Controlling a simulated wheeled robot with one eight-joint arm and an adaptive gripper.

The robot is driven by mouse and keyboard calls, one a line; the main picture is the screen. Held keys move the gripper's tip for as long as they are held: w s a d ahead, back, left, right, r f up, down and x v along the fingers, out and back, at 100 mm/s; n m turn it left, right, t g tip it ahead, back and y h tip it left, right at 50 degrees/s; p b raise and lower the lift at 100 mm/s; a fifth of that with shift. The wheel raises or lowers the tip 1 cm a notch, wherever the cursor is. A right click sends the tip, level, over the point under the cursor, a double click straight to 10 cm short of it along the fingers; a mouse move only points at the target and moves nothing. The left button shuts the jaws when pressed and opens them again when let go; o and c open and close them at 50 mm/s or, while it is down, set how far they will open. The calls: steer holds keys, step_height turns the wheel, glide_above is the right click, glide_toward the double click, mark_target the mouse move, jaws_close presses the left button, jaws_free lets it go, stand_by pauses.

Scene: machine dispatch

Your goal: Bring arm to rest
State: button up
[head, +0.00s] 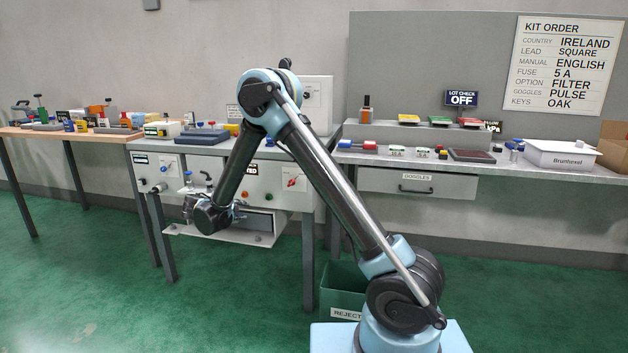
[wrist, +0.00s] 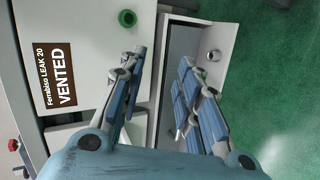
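My arm stands raised in the head view, bent at a high elbow, with its forearm sloping down to the left. Its end hangs low in front of the grey test machine (head: 274,182), by the machine's open lower bay and shelf (head: 225,235). The fingers are hard to make out there. In the wrist view my gripper (wrist: 160,75) has its two blue-and-grey fingers spread apart, with nothing held between them. The machine's front, with a sign (wrist: 54,75) reading "Ferrabiso LEAK 20 VENTED", is close beyond the left finger.
A green reject bin (head: 342,290) stands on the floor by my base. A drawer labelled goggles (head: 417,185) is under the right bench (head: 560,175), which holds a white box (head: 560,154) and several parts. A wooden table (head: 40,133) is far left. Green floor in front is open.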

steer(key=w+d+r+m+g, duration=0.1)
steer(key=d+r, duration=0.2)
steer(key=d, duration=0.3)
steer(key=d+r+m+g, duration=0.1)
steer(key=d+r, duration=0.2)
steer(key=d, duration=0.2)
steer(key=s+d+r+m+g, duration=0.1)
steer(key=s+d+r+g, duration=0.2)
steer(key=d, duration=0.6)
steer(key=s+d+r+m, duration=0.2)
steer(key=s+d+r, duration=0.15)
steer(key=d, duration=0.45)
steer(key=s+d+r+m+g, duration=0.15)
steer(key=s+d, duration=0.25)
steer(key=d, duration=0.5)
steer(key=s+d+f+m+g+y, duration=0.1)
steer(key=s+d, duration=0.4)
steer(key=s, duration=0.3)
steer(key=s+d+m+g+y, duration=0.1)
steer(key=s+d+m+y, duration=0.1)
steer(key=s+d, duration=0.45)
steer(key=s+f+m+y, duration=0.1)
steer(key=s+f, duration=0.2)
steer(key=s, duration=0.4)
steer(key=s+f+m+y, duration=0.1)
steer(key=s+f, duration=0.3)
steer(key=s, duration=0.4)
steer(key=shift+s+d+m+g, duration=0.15)
steer(key=shift+d+m+g, duration=0.1)
steer(key=shift+m+g, duration=0.2)
